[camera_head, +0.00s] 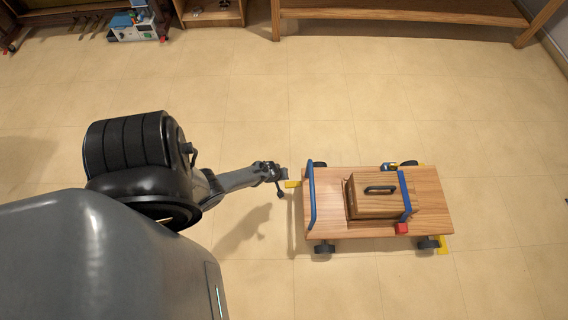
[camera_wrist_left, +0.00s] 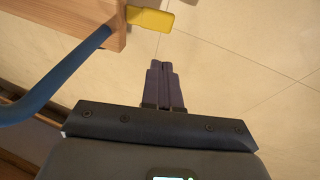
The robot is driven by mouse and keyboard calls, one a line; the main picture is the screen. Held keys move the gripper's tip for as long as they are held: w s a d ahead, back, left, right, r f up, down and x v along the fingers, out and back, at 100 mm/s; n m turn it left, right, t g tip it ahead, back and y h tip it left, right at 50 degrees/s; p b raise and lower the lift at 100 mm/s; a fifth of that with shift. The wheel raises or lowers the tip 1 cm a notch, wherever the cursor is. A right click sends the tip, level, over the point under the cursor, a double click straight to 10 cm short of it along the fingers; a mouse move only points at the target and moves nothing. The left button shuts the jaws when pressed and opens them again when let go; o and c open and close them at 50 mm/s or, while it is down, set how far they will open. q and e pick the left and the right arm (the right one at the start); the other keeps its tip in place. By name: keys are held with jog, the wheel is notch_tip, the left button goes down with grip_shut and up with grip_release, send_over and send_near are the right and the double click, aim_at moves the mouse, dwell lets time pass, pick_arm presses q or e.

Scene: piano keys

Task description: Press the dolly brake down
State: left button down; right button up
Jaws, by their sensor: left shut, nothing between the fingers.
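The wooden dolly (camera_head: 430,195) stands on the tiled floor right of centre in the head view. A yellow pedal, seemingly the brake (camera_head: 292,184), juts from its left end. In the left wrist view the yellow pedal (camera_wrist_left: 150,20) sticks out beside the wooden edge, near a blue bar. My left gripper (camera_head: 281,176) is just left of the pedal in the head view. In the wrist view its fingers (camera_wrist_left: 160,64) are shut and empty, with a visible gap in the picture between tips and pedal. My right gripper is not in view.
A wooden box (camera_head: 370,203) with a dark handle sits on the dolly between a blue bar (camera_head: 312,195) and a blue strap (camera_head: 404,190). Other yellow tabs (camera_head: 443,245) show at the right wheels. A wooden shelf (camera_head: 400,14) stands behind. The floor around is clear.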

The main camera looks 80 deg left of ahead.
pick_arm(q)
jog(key=p+v, duration=0.3)
jog(key=v, duration=0.3)
jog(key=shift+s+p, duration=0.35)
jog(key=shift+s, duration=0.05)
jog(key=shift+s+a+f, duration=0.1)
jog(key=shift+f, duration=0.05)
